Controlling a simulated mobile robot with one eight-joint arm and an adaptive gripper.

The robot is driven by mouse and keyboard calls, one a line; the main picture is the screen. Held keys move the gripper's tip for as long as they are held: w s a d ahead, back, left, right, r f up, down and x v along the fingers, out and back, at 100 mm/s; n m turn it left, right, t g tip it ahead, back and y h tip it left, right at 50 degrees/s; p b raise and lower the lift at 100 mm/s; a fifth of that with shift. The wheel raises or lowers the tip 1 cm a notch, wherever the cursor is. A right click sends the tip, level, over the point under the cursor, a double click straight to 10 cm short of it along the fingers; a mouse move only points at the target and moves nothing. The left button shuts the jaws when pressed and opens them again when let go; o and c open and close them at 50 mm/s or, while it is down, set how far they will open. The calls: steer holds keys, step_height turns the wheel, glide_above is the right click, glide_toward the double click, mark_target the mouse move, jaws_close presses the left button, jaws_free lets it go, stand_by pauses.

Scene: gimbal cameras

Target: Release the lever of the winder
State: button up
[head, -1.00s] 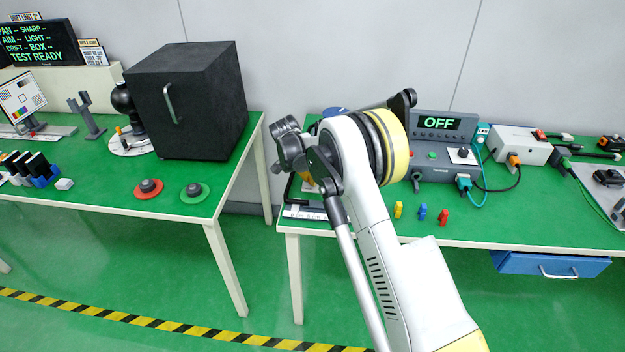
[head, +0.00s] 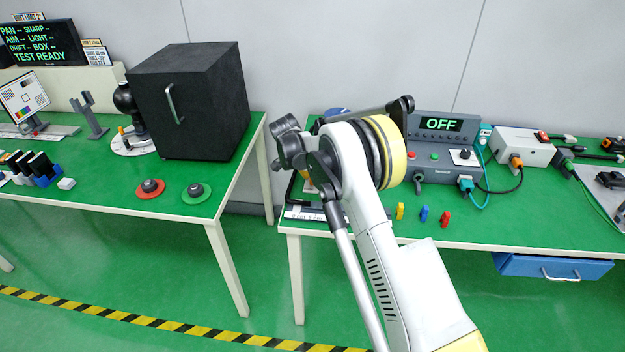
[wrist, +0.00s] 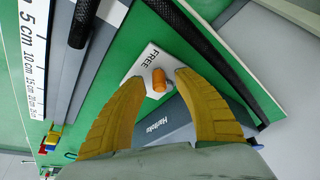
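In the wrist view, a small orange knob (wrist: 158,80), seemingly the end of the winder's lever, stands by a white plate marked FREE (wrist: 137,65). The grey winder body (wrist: 165,128) lies below it in the picture, partly hidden by my fingers. My gripper (wrist: 161,77) is open, its yellow fingers on either side of the knob in the picture. Some gap shows beside the knob; I cannot tell how far it is from the fingertips in depth. In the head view, my arm hides most of the winder and gripper.
A white ruler (wrist: 31,55) and a black bar (wrist: 84,20) lie beside the winder. The console reading OFF (head: 440,123) stands right of my arm. Yellow, blue (head: 424,213) and red pegs stand near the table's front edge. A black box (head: 190,100) stands on the left table.

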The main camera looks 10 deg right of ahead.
steer(key=shift+a, duration=0.1)
steer(key=v, duration=1.2)
steer(key=s+d+r+n+t+y, duration=0.1)
steer(key=s+d+r+n, duration=0.2)
steer(key=s+r, duration=0.55)
steer(key=s+d+r+n+t+y, duration=0.1)
steer(key=s+d+r+n, duration=0.2)
steer(key=s+r, duration=0.55)
steer(key=s+f+n+t+y, duration=0.1)
steer(key=s+f+n, duration=0.1)
steer(key=s, duration=1)
steer(key=s+d+f+n+t+y, duration=0.1)
steer(key=s+n, duration=0.3)
steer(key=s, duration=0.8)
steer(key=shift+d+f+t, duration=0.2)
steer(key=shift+f+t, duration=0.2)
steer(key=shift+f, duration=0.35)
